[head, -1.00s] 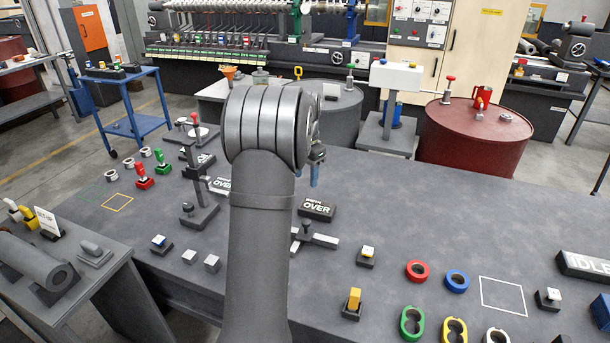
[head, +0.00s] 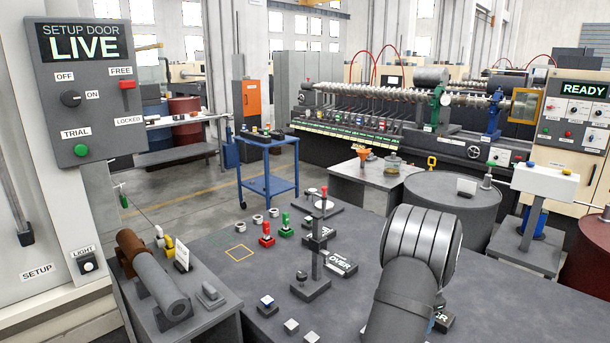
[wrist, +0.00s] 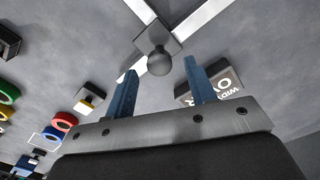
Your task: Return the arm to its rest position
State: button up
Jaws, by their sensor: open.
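My gripper (wrist: 160,68) is open, its two blue fingers apart with nothing held between them. It hangs over the grey worktable (head: 480,295). A dark round knob (wrist: 158,62) on a square block with pale bars shows between and beyond the fingertips in the wrist view. I cannot tell the gap between knob and fingers. In the head view my grey arm rises at the lower right and hides nearly all of the gripper.
A post stand (head: 313,255) rises left of my arm. Red (head: 266,233) and green (head: 286,224) handled pieces stand farther back. Coloured rings (wrist: 66,121) lie left in the wrist view. Grey (head: 450,205) and red (head: 590,250) drums stand behind the table. A "LIVE" panel (head: 85,85) is at left.

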notch_tip(320, 180, down, 2)
jog(key=shift+w+a, duration=0.1)
jog(key=o, duration=0.9)
jog(key=shift+o, duration=0.9)
jog(key=shift+w+a+r, duration=0.1)
jog(key=shift+a+r, duration=0.15)
jog(key=shift+r, duration=0.1)
jog(key=a+r+n+g+h, duration=0.1)
jog(key=a+r+n+h, duration=0.3)
jog(key=a+r+n, duration=0.5)
jog(key=d+f+m, duration=0.3)
jog(key=d+f, duration=0.2)
jog(key=f, duration=0.1)
jog(key=shift+f, duration=0.25)
jog(key=shift+r, duration=0.1)
